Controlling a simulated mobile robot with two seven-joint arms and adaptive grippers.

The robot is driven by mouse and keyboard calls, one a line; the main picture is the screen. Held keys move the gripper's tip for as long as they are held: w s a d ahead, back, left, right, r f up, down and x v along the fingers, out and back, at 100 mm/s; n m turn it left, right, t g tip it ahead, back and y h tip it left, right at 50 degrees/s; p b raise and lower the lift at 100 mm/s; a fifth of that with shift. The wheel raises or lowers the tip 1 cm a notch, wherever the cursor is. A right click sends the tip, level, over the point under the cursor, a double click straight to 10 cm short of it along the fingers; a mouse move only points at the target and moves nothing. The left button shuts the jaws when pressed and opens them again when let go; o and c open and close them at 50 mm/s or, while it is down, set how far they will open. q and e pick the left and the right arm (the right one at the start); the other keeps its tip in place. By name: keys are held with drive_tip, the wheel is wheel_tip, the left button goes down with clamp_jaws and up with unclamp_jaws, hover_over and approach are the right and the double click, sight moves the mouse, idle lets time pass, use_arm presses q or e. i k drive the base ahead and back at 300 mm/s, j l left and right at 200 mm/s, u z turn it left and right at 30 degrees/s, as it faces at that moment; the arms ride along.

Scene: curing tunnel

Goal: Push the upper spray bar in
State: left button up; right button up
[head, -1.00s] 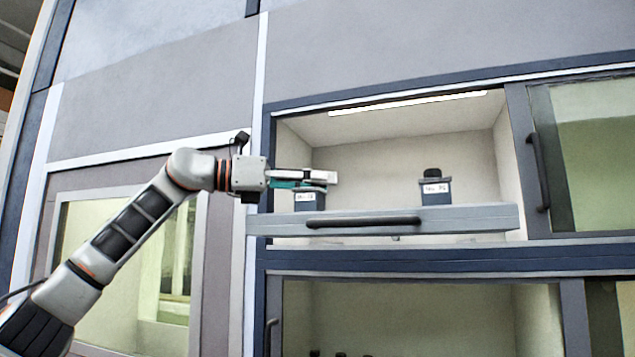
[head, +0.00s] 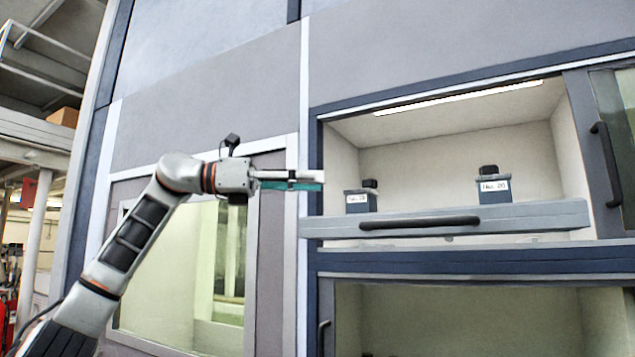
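The upper spray bar shows as a grey, drawer-like front (head: 540,216) with a long black handle (head: 420,223). It crosses the lower part of the open upper bay and stands out in front of the bay's frame, overlapping its left post. My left gripper (head: 308,181) is to the left of the bay, above the bar's left end and apart from the handle. Its fingers point right, with white and teal parts seen from the side. Whether they are apart or closed is unclear. My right gripper is out of view.
Two dark labelled blocks, a left one (head: 361,202) and a right one (head: 494,189), show just above the bar. A door with a black handle (head: 606,165) stands at the right. A lower bay (head: 450,318) opens below. A greenish window (head: 165,270) is behind my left arm.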

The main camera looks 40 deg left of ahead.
sight(570, 213)
drive_tip(key=k+j, duration=0.75)
drive_tip(key=j, duration=0.25)
